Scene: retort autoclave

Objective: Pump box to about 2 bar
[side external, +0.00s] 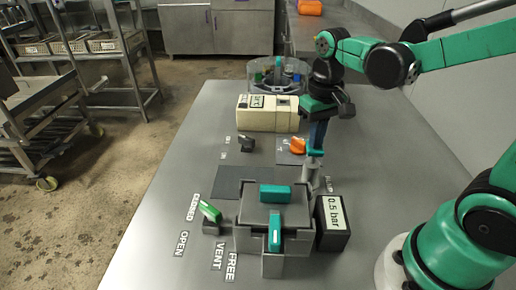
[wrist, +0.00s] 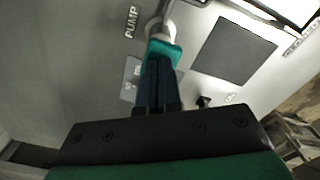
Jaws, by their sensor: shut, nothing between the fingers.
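The grey box (side external: 250,211) stands on the bench with a teal handle (side external: 275,194) on its lid and a teal lever (side external: 275,232) at its front. The display (side external: 333,222) beside it reads 0.5 bar. The pump (side external: 314,172) is a pale upright post behind the box; its teal handle shows in the wrist view (wrist: 164,48), near the PUMP label (wrist: 132,22). My gripper (side external: 317,146) points down at the pump top, fingers shut with nothing between them. In the wrist view its fingertips (wrist: 158,64) overlap the handle's near edge; I cannot tell whether they touch it.
A green lever (side external: 210,211) stands left of the box by the VENT and OPEN labels. Behind are an orange knob (side external: 297,146), a black knob (side external: 246,144), a cream device (side external: 268,113) and a round clear container (side external: 278,74). The bench's left side is clear.

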